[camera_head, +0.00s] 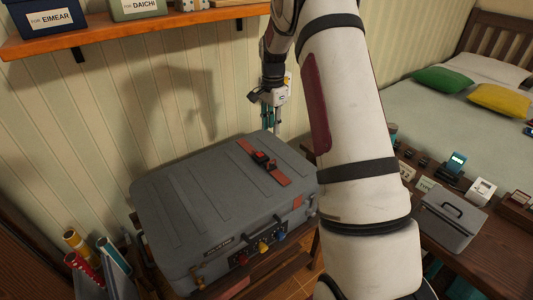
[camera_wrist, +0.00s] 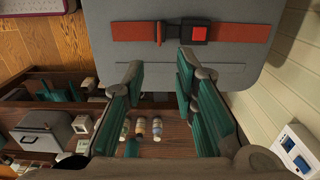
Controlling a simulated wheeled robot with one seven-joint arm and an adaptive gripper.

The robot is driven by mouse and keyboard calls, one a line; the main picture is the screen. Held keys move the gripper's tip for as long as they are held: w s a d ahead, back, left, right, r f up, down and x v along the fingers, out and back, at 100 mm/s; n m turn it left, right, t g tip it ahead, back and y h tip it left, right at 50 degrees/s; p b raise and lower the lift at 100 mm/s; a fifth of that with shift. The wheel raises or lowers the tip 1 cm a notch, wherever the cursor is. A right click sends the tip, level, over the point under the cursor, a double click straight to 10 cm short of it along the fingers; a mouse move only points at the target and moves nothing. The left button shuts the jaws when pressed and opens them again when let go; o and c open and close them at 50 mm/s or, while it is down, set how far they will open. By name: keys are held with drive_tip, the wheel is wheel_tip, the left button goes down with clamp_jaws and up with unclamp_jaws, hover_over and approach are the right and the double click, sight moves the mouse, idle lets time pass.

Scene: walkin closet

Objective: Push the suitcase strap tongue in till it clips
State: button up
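The grey suitcase (camera_head: 190,205) lies flat and closed. A red strap (camera_head: 281,171) with a black buckle (camera_head: 263,160) crosses its lid near the right end. In the wrist view the strap (camera_wrist: 240,33) runs across the top, with the buckle body and its red button (camera_wrist: 199,34) on the right and the dark tongue piece (camera_wrist: 160,34) on the left. I cannot tell how far the tongue sits in the buckle. My gripper (camera_head: 271,118) is above and beyond the suitcase's back right edge. In the wrist view its teal fingers (camera_wrist: 158,72) are apart with nothing between them.
The suitcase rests on a wooden stand (camera_head: 148,245) beside the striped wall. A shelf with boxes (camera_head: 140,8) is above. A dark wooden table (camera_head: 462,215) with a grey case (camera_head: 449,218) and small items is at right. Rolled tubes (camera_head: 85,260) stand at lower left.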

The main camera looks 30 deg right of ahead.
wheel_tip(320, 180, down, 13)
drive_tip(key=shift+f, duration=0.1)
idle(0.3)
clamp_jaws()
